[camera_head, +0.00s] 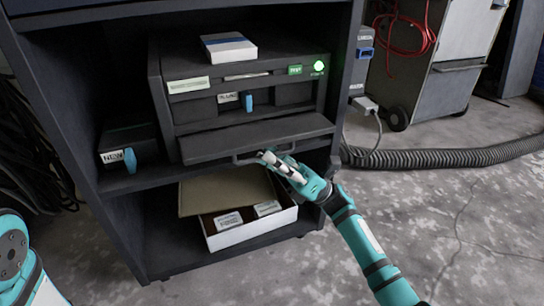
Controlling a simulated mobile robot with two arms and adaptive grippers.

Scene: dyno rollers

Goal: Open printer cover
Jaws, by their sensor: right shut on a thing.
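The dark grey printer (240,88) sits on the middle shelf of a black cabinet. Its front cover (255,137) is a wide panel that sticks out at the lower front, with a bar handle (243,159) along its front edge. My right gripper (266,157) is shut on the handle at its right part. The fingertips partly hide the handle there. A green light (318,65) glows at the printer's upper right. My left gripper is out of view; only part of my left arm shows at the lower left.
A white box (228,46) lies on the printer. A dark box with a blue tag (128,158) stands left of it. An open carton (250,232) sits on the shelf below. A corrugated hose (440,158) crosses the floor at right. Floor in front is clear.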

